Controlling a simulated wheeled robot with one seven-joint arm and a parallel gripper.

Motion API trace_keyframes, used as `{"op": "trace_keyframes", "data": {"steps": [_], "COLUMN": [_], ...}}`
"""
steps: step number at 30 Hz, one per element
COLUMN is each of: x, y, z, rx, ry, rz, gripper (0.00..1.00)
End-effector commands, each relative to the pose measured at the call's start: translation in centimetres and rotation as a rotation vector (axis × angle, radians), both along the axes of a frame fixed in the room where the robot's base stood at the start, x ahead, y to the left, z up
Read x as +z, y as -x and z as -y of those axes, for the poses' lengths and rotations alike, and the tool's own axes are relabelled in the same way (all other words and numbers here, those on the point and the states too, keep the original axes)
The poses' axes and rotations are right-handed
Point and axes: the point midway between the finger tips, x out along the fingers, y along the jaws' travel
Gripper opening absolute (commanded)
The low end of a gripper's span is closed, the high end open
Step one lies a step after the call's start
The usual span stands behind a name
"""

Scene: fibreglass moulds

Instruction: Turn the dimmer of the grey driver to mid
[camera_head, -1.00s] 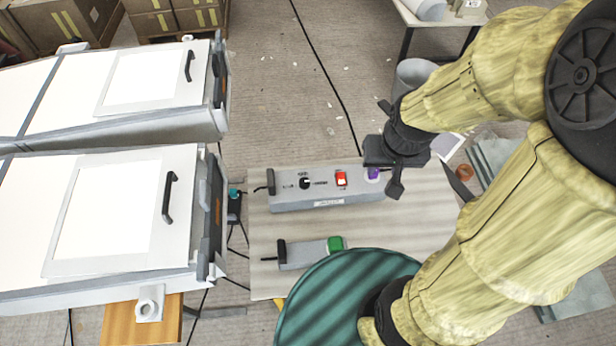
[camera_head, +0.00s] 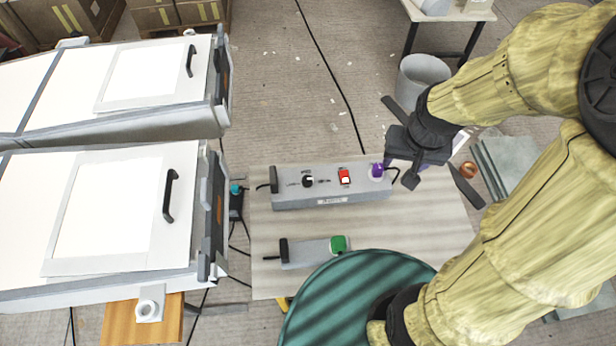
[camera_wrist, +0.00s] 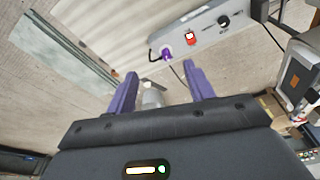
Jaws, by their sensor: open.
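The grey driver (camera_head: 335,195) is a long box on the pale board, with a black dimmer knob (camera_head: 308,181), a lit red switch (camera_head: 345,176) and a purple round part (camera_head: 377,170) at its right end. The knob's setting is too small to read. My gripper (camera_head: 402,168) is open and empty, just right of the driver's right end and apart from the knob. In the wrist view my purple fingers (camera_wrist: 160,85) are spread. The driver (camera_wrist: 210,32) lies beyond them at upper right, with its knob (camera_wrist: 223,21) and red switch (camera_wrist: 190,38) visible.
A smaller grey box with a green button (camera_head: 339,244) sits nearer on the board (camera_head: 430,215). A teal round top (camera_head: 340,290) covers the front edge. White mould-like units (camera_head: 120,220) stand left. A grey bin (camera_head: 422,80) stands behind my gripper. Cables run from the boxes.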

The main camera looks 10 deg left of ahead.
Motion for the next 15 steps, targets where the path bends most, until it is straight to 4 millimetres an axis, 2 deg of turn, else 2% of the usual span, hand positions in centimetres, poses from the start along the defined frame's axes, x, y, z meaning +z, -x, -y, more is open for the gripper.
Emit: {"op": "trace_keyframes", "data": {"steps": [1,5,9,12,15], "x": [-1.4,-4.2,-7.8,-10.2,-11.8], "y": [-1.3,-5.1,-8.6,-10.0,-10.7], "z": [-1.3,-5.7,-12.1,-16.6,-19.8], "rx": [-0.008,-0.070,-0.161,-0.228,-0.280], "ry": [-0.007,-0.027,-0.037,-0.035,-0.029], "rz": [-0.015,-0.068,-0.133,-0.173,-0.197], "gripper": [0.53,0.53,0.53,0.53,0.53]}}
